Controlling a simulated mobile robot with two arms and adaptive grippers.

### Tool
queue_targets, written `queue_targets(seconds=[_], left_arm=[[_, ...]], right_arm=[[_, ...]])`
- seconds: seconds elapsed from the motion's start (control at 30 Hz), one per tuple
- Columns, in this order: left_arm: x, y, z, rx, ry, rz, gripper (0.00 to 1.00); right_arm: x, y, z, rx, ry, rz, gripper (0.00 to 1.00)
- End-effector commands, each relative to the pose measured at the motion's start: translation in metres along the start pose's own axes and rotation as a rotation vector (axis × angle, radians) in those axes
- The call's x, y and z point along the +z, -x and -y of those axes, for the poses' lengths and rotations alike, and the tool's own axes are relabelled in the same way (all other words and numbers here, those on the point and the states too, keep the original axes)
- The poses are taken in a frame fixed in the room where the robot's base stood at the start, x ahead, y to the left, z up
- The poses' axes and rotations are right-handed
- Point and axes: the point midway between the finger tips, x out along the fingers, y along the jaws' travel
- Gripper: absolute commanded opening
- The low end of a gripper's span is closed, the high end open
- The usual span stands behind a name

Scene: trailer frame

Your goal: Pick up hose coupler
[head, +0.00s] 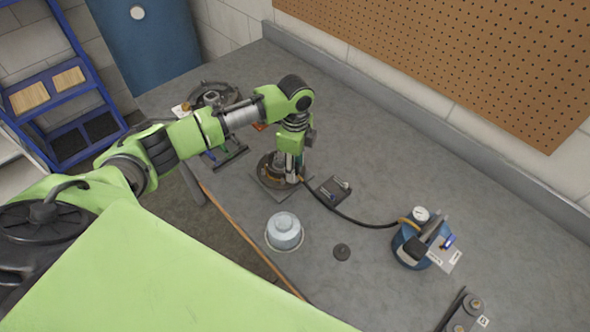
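My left gripper (286,178) points down from the green arm over a dark round fitting on a square plate (275,192). Its fingers are small here and overlap the fitting, so I cannot tell whether they are open or shut, or whether they touch anything. A black hose (345,214) runs from beside the gripper to a blue tank (408,247) with a gauge. The hose's left end is at the fitting, close to the fingers. I cannot make out the hose coupler clearly there; the gripper partly hides that spot. My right gripper is not in view.
A small dark block with pins (333,190) lies just right of the gripper. A dark labelled part (465,314) lies at lower right. The grey bench (400,165) is clear towards the pegboard (450,50).

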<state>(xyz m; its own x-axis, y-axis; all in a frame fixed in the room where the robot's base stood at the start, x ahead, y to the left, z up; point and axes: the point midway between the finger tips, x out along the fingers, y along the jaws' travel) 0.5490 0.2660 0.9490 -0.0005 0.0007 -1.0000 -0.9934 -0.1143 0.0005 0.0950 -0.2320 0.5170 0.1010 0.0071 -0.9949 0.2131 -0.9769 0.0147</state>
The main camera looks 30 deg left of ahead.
Motion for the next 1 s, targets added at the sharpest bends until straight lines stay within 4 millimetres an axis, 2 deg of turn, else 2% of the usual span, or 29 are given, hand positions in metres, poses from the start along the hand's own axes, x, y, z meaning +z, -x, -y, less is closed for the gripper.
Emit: queue_targets(seconds=[0.17, 0.2, 0.33, 0.77, 0.87, 1.0], left_arm=[[0.000, -0.001, 0.000, -0.001, 0.000, 0.000, 0.36], [0.000, -0.001, 0.000, -0.001, 0.000, 0.000, 0.34], [0.000, -0.001, 0.000, -0.001, 0.000, 0.000, 0.00], [0.000, 0.003, 0.001, -0.003, 0.000, -0.002, 0.00], [-0.001, 0.010, 0.002, -0.004, 0.000, -0.003, 0.00], [0.000, 0.028, 0.002, -0.006, -0.001, -0.002, 0.00]], right_arm=[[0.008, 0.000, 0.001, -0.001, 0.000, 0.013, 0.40], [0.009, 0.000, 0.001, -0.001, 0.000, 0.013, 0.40], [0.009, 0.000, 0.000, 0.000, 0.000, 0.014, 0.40], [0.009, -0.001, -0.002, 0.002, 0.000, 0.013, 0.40], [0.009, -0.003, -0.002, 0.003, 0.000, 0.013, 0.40], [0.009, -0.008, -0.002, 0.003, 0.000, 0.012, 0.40]])
